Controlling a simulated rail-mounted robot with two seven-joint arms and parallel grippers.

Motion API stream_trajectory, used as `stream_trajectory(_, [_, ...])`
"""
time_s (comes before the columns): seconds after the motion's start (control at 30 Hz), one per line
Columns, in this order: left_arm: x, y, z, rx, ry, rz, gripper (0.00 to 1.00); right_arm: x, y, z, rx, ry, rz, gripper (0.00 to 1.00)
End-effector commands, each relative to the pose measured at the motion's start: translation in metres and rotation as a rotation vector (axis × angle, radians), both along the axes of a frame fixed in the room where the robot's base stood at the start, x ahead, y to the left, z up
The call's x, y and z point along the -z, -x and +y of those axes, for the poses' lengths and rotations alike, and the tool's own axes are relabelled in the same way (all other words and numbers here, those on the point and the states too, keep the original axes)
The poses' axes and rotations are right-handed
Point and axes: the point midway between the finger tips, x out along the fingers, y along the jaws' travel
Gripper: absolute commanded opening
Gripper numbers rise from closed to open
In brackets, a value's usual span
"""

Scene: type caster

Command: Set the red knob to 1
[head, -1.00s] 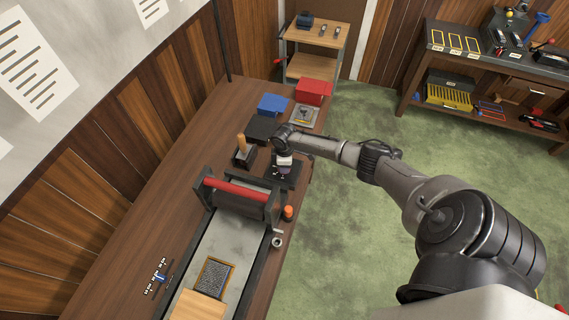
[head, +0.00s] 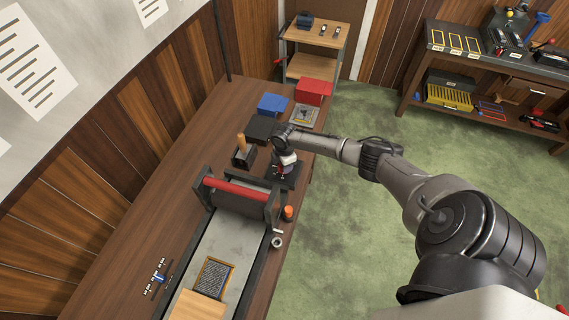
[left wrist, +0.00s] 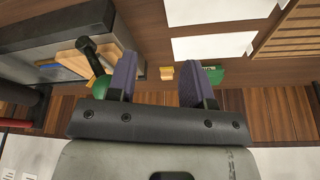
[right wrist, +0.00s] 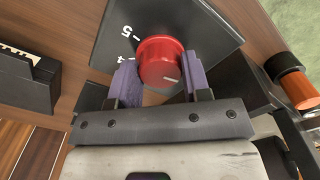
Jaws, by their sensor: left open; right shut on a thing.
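The red knob (right wrist: 160,62) sits on a dark plate (right wrist: 110,35) with white numbers, of which a 5 and a 4 show left of the knob. A white mark on the knob points down and slightly right in the right wrist view; the rest of the scale is hidden. My right gripper (right wrist: 158,76) is shut on the knob, with a purple finger on each side. In the head view my right gripper (head: 283,170) is over the dark unit (head: 294,181) beyond the roller. My left gripper (left wrist: 159,72) is open and empty; it is outside the head view.
The press with a red roller bar (head: 236,187) stands on the bench (head: 130,240) nearer me. An orange-topped cylinder (head: 288,212) is close beside the unit. A wooden-handled tool (head: 242,152), a blue box (head: 272,104) and a red box (head: 313,92) stand nearby.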

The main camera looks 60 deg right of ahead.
Motion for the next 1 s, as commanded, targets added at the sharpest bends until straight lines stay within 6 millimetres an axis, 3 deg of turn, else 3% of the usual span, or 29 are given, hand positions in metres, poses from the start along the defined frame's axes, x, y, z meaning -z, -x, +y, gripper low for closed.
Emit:
stream_trajectory(0.33, [0.000, 0.000, -0.002, -0.005, 0.008, 0.000, 0.47, 0.000, 0.000, 0.000, -0.006, 0.000, 0.000, 0.20])
stream_trajectory(0.37, [0.000, 0.000, -0.002, -0.005, 0.007, 0.000, 0.47, 0.000, 0.000, 0.000, -0.005, 0.000, 0.000, 0.45])
stream_trajectory(0.63, [0.000, 0.000, 0.000, -0.001, 0.001, 0.000, 0.47, 0.000, 0.000, 0.000, -0.004, 0.001, 0.001, 0.69])
stream_trajectory(0.87, [0.000, 0.000, 0.002, 0.004, -0.007, 0.000, 0.47, -0.001, 0.000, 0.000, -0.003, 0.001, 0.001, 0.69])
stream_trajectory(1.0, [-0.001, 0.000, 0.002, 0.004, -0.007, 0.000, 0.47, -0.011, 0.000, -0.001, -0.004, 0.002, -0.001, 0.69])
